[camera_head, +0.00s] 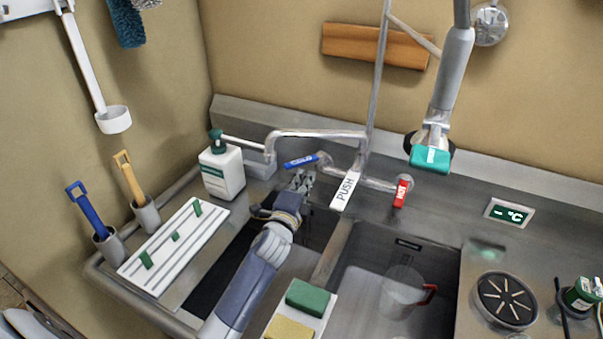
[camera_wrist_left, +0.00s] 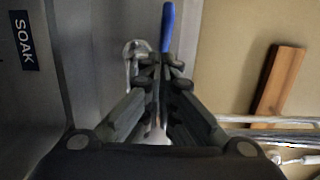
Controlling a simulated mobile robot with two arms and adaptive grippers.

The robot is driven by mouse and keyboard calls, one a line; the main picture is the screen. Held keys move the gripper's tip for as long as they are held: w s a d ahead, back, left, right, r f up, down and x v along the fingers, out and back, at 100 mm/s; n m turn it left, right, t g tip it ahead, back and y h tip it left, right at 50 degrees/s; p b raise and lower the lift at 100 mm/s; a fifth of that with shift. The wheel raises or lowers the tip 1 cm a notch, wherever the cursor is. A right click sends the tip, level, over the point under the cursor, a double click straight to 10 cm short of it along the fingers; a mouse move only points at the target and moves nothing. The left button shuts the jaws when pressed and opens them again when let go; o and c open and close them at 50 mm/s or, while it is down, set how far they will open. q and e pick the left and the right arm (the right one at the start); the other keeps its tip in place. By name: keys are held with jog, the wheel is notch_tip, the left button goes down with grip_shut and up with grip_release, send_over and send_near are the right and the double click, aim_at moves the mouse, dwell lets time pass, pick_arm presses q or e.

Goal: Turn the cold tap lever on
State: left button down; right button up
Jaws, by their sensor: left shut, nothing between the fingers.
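The cold tap lever (camera_head: 301,161) is blue and sits at the left end of the tap body, below the bent spout. In the head view it lies slanted, its right end slightly higher. It also shows in the left wrist view as a blue bar (camera_wrist_left: 168,27), just beyond the fingertips. My left gripper (camera_head: 302,181) is shut and empty, just below the blue lever. In the left wrist view its fingertips (camera_wrist_left: 160,68) are close to the lever; whether they touch it I cannot tell. The hot lever (camera_head: 401,192) is red, to the right.
The metal spout (camera_head: 315,134) arches above the lever. A white bottle (camera_head: 221,170) stands to the left. A jug (camera_head: 402,290) is in the right basin, and sponges (camera_head: 307,298) lie at the front.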

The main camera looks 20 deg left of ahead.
aim_at(300, 166)
pick_arm(q)
jog(key=shift+w+a, duration=0.35)
jog(key=shift+a, duration=0.2)
jog(key=shift+w+a+r, duration=0.1)
jog(key=shift+w+a, duration=0.1)
jog(key=shift+a, duration=0.65)
jog(key=shift+w+a, duration=0.2)
jog(key=shift+a, duration=0.3)
